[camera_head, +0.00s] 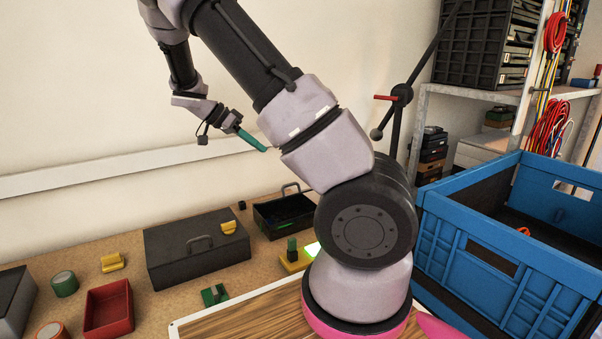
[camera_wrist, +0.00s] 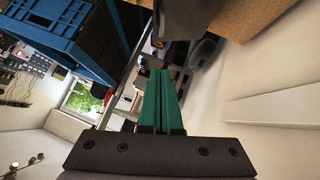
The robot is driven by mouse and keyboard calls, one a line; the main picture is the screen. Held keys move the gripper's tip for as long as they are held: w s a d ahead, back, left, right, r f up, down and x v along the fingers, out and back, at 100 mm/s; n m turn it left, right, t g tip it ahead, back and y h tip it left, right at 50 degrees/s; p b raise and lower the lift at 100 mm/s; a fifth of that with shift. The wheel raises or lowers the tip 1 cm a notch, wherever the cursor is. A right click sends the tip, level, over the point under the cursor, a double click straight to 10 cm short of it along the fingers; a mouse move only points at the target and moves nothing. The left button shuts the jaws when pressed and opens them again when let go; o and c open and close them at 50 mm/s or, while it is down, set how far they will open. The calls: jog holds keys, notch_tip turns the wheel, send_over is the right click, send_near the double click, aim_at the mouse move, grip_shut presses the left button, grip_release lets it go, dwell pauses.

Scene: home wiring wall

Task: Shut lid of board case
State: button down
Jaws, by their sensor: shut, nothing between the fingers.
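A large dark case (camera_head: 175,250) with a handle stands on the worktop, its broad face closed, and a small yellow piece (camera_head: 229,227) rests at its right side. A smaller black case (camera_head: 262,222) behind it to the right is open at the top, with something green inside and a handle at its back. Which one is the board case I cannot tell for sure. My gripper (camera_head: 265,149) is high above the cases, near the wall, with its green fingers shut and empty. The shut fingers also show in the wrist view (camera_wrist: 159,72).
A red tray (camera_head: 108,309), a green tape roll (camera_head: 64,284) and yellow pieces (camera_head: 112,262) lie at left. A big blue crate (camera_head: 490,260) fills the right side. A white rail (camera_head: 90,172) runs along the wall. My arm hides part of the worktop.

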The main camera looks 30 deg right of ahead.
jog(key=x, duration=0.3)
jog(key=a+f+x, duration=0.1)
jog(key=x, duration=0.7)
jog(key=shift+s+a+f, duration=0.1)
jog(key=shift+s+f, duration=0.1)
jog(key=shift+s, duration=0.15)
jog(key=shift+s+f, duration=0.1)
jog(key=shift+f, duration=0.35)
